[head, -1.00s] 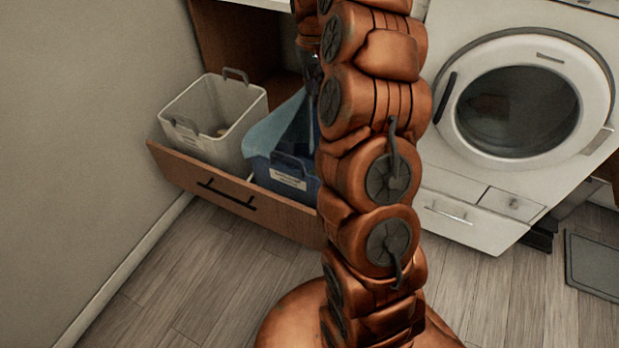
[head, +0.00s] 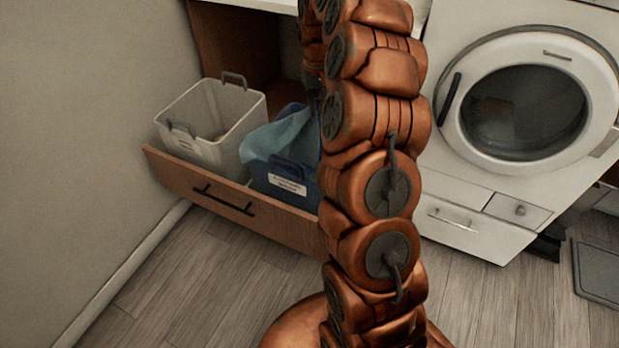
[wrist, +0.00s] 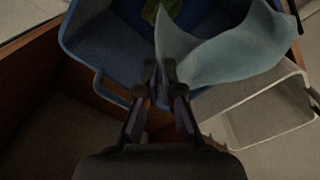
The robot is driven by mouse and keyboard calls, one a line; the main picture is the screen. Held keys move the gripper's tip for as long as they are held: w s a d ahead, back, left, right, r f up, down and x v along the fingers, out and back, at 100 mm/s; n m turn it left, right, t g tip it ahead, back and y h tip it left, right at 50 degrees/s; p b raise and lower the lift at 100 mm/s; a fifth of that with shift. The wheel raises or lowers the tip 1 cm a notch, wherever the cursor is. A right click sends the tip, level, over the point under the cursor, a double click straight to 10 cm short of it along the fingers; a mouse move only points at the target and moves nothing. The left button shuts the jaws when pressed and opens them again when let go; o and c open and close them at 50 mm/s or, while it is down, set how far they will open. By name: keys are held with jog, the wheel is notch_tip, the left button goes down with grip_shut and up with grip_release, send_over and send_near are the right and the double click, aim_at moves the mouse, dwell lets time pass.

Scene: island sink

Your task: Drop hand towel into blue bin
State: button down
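The light blue hand towel (head: 262,140) is draped over the blue bin (head: 285,182), partly inside it and over its left rim. In the wrist view the towel (wrist: 225,45) spreads from the fingertips to the right, across the inside of the blue bin (wrist: 95,45). My gripper (wrist: 159,72) is over the bin with its fingertips a narrow gap apart; the towel's edge lies right by them. I see no clear pinch on the cloth. In the head view my arm hides most of my gripper and the bin's right side.
A white bin (head: 175,140) stands left of the blue bin in the pulled-out wooden drawer (head: 225,200). A white washing machine (head: 470,185) stands at the right. A grey wall is on the left. A green-and-yellow item (wrist: 165,10) lies in the blue bin.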

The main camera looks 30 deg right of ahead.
jog(key=shift+f, duration=0.25)
jog(key=c, duration=1.3)
grip_release()
jog(key=shift+o, duration=0.3)
jog(key=o, duration=0.6)
jog(key=shift+c, duration=0.2)
jog(key=o, duration=0.7)
jog(key=shift+r, duration=0.15)
